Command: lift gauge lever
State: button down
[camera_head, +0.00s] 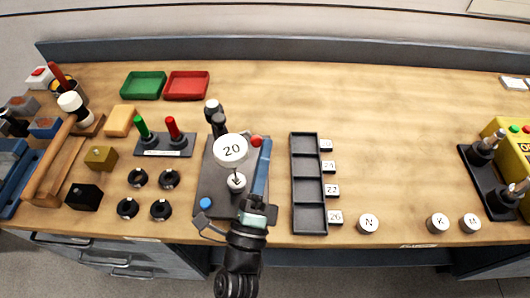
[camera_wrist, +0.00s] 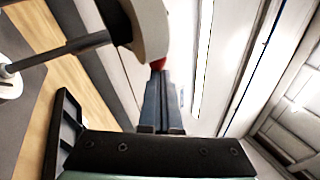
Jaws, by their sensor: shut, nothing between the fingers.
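The gauge has a round white dial marked 20 (camera_head: 230,149) above a dark base plate (camera_head: 215,180). A red ball (camera_head: 256,141) sits at the dial's right side; it looks like the lever's end, and the lever itself is mostly hidden. My gripper (camera_head: 266,142) is shut and empty, its fingers reaching up just right of the ball. In the wrist view the red ball (camera_wrist: 158,64) shows just beyond my fingertips (camera_wrist: 160,78), under the white dial body (camera_wrist: 151,25). I cannot tell whether they touch. A dark rod runs from the dial to a white disc (camera_wrist: 10,86).
A blue knob (camera_head: 205,203) is on the plate's near left corner. A black compartment tray (camera_head: 309,180) stands close to my gripper's right. A two-handled panel with green and red grips (camera_head: 165,153) lies left.

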aim_at(260, 143)
jog(key=r+n+g+p, duration=0.1)
jog(key=p, duration=0.3)
jog(key=w+r+n+g+y+p, duration=0.1)
jog(key=p, duration=0.3)
jog(key=r+n+g+y+p, duration=0.1)
jog(key=p, duration=0.3)
jog(key=shift+w+a+r+n+g, duration=0.3)
jog(key=shift+a+g, duration=0.1)
jog(key=shift+p, duration=0.5)
jog(key=shift+w+a+r+p, duration=0.25)
jog(key=shift+w+r+p, duration=0.2)
jog(key=shift+p, duration=0.65)
jog(key=shift+w+a+r+p, duration=0.2)
jog(key=shift+w+p, duration=0.1)
jog(key=shift+w, duration=0.1)
jog(key=shift+w+a+r+p, duration=0.1)
jog(key=shift+w+r+p, duration=0.05)
jog(key=shift+w+p, duration=0.2)
